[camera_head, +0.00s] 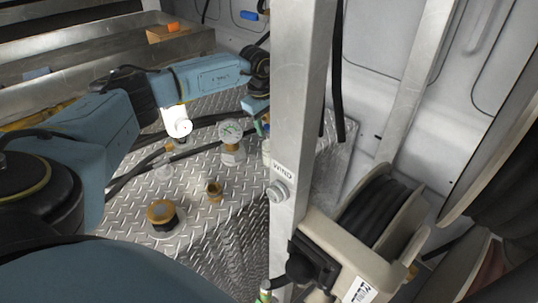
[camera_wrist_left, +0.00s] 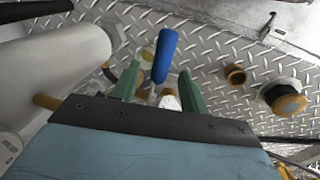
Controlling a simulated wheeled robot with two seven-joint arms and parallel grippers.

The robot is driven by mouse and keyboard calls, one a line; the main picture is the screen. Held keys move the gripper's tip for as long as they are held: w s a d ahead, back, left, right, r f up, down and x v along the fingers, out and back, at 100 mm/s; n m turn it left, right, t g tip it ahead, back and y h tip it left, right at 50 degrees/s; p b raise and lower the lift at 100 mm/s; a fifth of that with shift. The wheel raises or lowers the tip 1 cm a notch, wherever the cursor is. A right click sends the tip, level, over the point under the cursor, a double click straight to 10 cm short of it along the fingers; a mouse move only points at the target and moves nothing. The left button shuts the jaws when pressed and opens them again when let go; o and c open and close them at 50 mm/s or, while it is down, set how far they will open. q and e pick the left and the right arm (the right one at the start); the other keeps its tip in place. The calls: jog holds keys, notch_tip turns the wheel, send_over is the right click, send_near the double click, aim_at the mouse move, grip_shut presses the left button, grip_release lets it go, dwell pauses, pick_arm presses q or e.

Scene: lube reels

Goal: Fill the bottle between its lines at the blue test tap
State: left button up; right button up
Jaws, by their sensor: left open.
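A blue lever handle (camera_wrist_left: 165,56), apparently the test tap's, stands between and just beyond the fingertips of my left gripper (camera_wrist_left: 160,82) in the left wrist view. The gripper's green fingers are apart; I cannot tell whether either touches the lever. In the head view my left gripper (camera_head: 262,125) is beside the metal post, right of the round gauge (camera_head: 230,131), and partly hidden. A pale, bottle-like container (camera_head: 266,150) shows just below it, mostly behind the post. I cannot make out its lines or any liquid level. My right gripper does not show.
The tread-plate deck (camera_head: 195,225) carries a brown-capped filler (camera_head: 162,213) and a small brass fitting (camera_head: 214,190). The upright metal post (camera_head: 298,110) blocks the view right of the gripper. Black hoses cross the deck.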

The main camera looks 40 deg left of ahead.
pick_arm(q)
notch_tip(320, 180, up, 13)
jog(key=s, duration=0.2)
jog(key=shift+s+b, duration=0.3)
jog(key=shift+b, duration=0.05)
